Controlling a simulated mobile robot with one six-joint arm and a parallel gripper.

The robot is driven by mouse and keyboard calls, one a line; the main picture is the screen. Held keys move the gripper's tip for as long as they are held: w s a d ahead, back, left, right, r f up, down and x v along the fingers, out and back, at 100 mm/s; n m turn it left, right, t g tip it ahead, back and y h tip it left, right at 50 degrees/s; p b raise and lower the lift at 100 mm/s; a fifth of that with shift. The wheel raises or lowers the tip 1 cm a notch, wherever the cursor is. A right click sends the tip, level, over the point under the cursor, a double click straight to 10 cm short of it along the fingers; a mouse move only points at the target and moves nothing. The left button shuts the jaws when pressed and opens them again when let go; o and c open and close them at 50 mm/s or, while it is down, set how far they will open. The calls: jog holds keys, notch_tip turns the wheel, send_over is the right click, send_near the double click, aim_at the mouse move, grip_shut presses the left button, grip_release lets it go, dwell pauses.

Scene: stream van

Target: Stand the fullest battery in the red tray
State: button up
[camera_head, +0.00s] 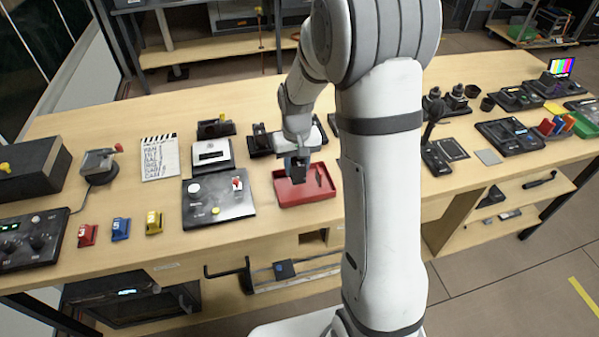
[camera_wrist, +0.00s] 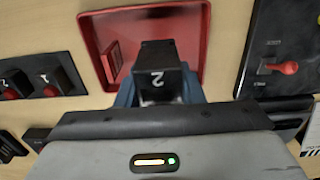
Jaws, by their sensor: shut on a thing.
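My gripper (camera_head: 297,172) is over the left part of the red tray (camera_head: 305,199). It is shut on a black battery (camera_wrist: 157,58), whose face carries a white "2" that appears upside down in the wrist view. The blue-grey fingers (camera_wrist: 158,90) grip its two sides. The battery overlaps the tray (camera_wrist: 192,30) in the wrist view; I cannot tell whether it touches the tray floor. A small red upright part (camera_wrist: 111,62) stands in the tray beside the battery. The battery's charge level is not readable.
A dark panel with a red switch (camera_head: 218,202) lies left of the tray. A white-topped device (camera_head: 211,154) and a clapperboard (camera_head: 160,157) stand behind it. Red, blue (camera_head: 121,229) and yellow blocks stand at the front left. My arm hides the bench right of the tray.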

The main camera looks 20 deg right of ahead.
aim_at(298, 175)
jog(key=shift+s+d+f, duration=0.1)
jog(key=shift+s+f, duration=0.05)
jog(key=shift+f, duration=1.75)
jog(key=shift+f, duration=0.2)
jog(key=o, duration=1.2)
jog(key=shift+r, duration=0.1)
notch_tip(298, 175, up, 12)
jog(key=shift+r+b, duration=0.1)
jog(key=shift+b, duration=0.2)
jog(key=s+r+t, duration=0.1)
jog(key=s+r, duration=0.1)
jog(key=s, duration=0.5)
jog(key=s+r+t, duration=0.1)
jog(key=s+r, duration=0.1)
jog(key=s, duration=0.5)
jog(key=s+r+t, duration=0.1)
jog(key=s+r, duration=0.2)
jog(key=s, duration=0.4)
jog(key=shift+s, duration=0.3)
